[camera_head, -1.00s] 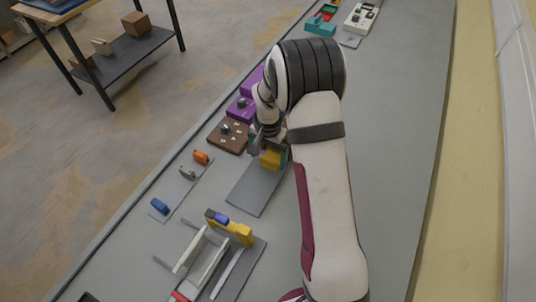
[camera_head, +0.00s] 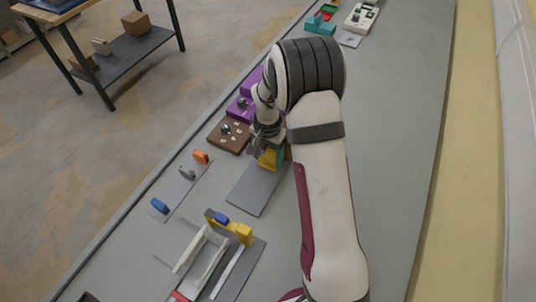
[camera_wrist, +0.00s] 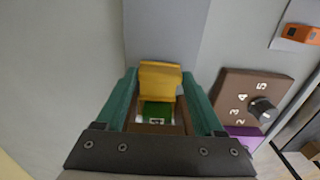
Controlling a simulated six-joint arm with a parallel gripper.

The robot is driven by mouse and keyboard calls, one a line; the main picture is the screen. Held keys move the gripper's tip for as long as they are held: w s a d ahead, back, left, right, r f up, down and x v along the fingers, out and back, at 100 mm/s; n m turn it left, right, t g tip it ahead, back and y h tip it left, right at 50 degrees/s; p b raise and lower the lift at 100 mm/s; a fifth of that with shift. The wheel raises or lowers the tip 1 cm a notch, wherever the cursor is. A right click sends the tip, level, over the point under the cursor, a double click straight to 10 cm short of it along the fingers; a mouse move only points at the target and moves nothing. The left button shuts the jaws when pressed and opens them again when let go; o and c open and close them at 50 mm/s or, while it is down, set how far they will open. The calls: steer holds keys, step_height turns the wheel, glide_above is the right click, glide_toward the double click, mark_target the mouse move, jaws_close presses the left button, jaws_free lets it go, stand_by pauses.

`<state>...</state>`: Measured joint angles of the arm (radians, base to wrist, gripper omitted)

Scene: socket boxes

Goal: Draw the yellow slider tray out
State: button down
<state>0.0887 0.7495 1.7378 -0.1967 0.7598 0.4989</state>
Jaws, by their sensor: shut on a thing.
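The yellow slider tray (camera_head: 267,159) stands at the upper end of a grey plate, partly hidden by my gripper and arm. In the wrist view the yellow piece (camera_wrist: 159,82) lies between two teal side parts, with a green, white-marked patch below it.
The grey plate (camera_head: 254,192) is bare below the tray. A brown box with a dial (camera_head: 229,136) and purple boxes (camera_head: 240,108) stand close on the left. A yellow-and-white fixture (camera_head: 238,232) stands lower down. Small orange, grey and blue pieces lie to the left.

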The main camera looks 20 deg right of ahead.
steer(key=s+a, duration=0.8)
jaws_free()
step_height(320, 180, up, 16)
steer(key=shift+f, duration=0.1)
stand_by(0.4)
steer(key=s+r+n+y, duration=0.1)
steer(key=s+r+n, duration=0.2)
steer(key=s, duration=1.8)
steer(key=shift+d+y, duration=0.4)
